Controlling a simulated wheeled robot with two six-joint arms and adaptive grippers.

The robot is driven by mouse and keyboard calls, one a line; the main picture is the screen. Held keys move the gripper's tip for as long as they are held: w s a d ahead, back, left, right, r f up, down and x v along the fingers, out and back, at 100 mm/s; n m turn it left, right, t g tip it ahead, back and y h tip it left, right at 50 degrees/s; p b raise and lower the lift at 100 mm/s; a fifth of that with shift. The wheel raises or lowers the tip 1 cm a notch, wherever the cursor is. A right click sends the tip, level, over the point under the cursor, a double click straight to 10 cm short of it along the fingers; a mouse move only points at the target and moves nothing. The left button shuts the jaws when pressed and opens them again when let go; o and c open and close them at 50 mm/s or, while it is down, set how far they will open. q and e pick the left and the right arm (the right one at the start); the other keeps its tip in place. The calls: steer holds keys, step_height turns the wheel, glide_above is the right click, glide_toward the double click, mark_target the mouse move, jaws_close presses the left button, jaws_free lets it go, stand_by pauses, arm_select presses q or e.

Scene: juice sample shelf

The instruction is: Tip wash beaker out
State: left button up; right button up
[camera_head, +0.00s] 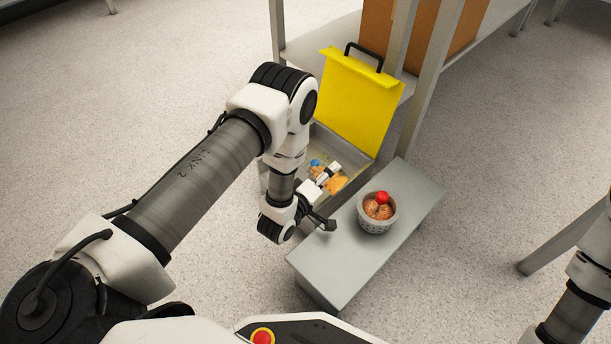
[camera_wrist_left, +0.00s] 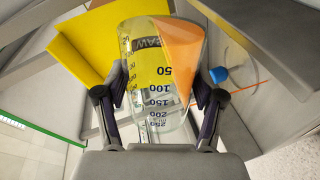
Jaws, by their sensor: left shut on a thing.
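My left gripper (camera_wrist_left: 158,98) is shut on a clear glass beaker (camera_wrist_left: 150,108) with dark volume marks, held between the two fingers. The low marks are at the top of the wrist picture and the high marks nearer the palm. Yellow and orange show through the glass. In the head view my left gripper (camera_head: 328,176) hangs over a grey bin (camera_head: 348,148) with a raised yellow lid (camera_head: 357,100); the beaker is hard to make out there. Orange and blue items lie in the bin. Only part of my right arm shows, at the right edge; its gripper is out of frame.
A low grey bench (camera_head: 335,262) stands in front of the bin. On it is a pale basket (camera_head: 376,226) with brown round items and a red ball (camera_head: 381,197). A grey shelf frame (camera_head: 425,85) with brown boxes rises behind. The speckled floor at left is open.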

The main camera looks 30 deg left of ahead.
arm_select(q)
steer(key=shift+w+a+r+n+p, duration=0.2)
steer(key=shift+a+r+n+p, duration=0.2)
steer(key=shift+a+n+p, duration=0.3)
stand_by(1.0)
steer(key=shift+a+r+n+h+p, duration=0.25)
steer(key=shift+n+p, duration=0.1)
steer(key=shift+n, duration=0.25)
steer(key=shift+a+r+n+h+p, duration=0.15)
steer(key=shift+r+n+h+p, duration=0.15)
steer(key=shift+n, duration=0.3)
stand_by(1.1)
